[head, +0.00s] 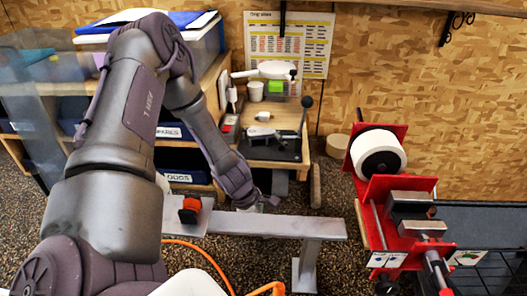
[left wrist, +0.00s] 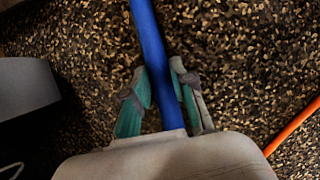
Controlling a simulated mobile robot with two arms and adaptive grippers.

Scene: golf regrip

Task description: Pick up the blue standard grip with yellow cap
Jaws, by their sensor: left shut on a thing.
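The blue grip (left wrist: 154,55) runs from the top edge of the left wrist view down between the fingers of my left gripper (left wrist: 158,70). The teal finger pads are closed on either side of it. Its yellow cap is not visible; both ends are out of the picture or hidden. In the head view my left gripper (head: 262,203) is small and mostly hidden beyond my arm, near the grey metal beam. I cannot make out the blue grip there. My right gripper is not in view.
The grey metal beam (head: 290,226) bears an orange-and-black clamp (head: 189,209). A red machine with a white roll (head: 378,160) stands right. A small wooden bench (head: 268,150) with tools is behind, a drawer shelf left. An orange hose (left wrist: 292,127) lies over speckled floor.

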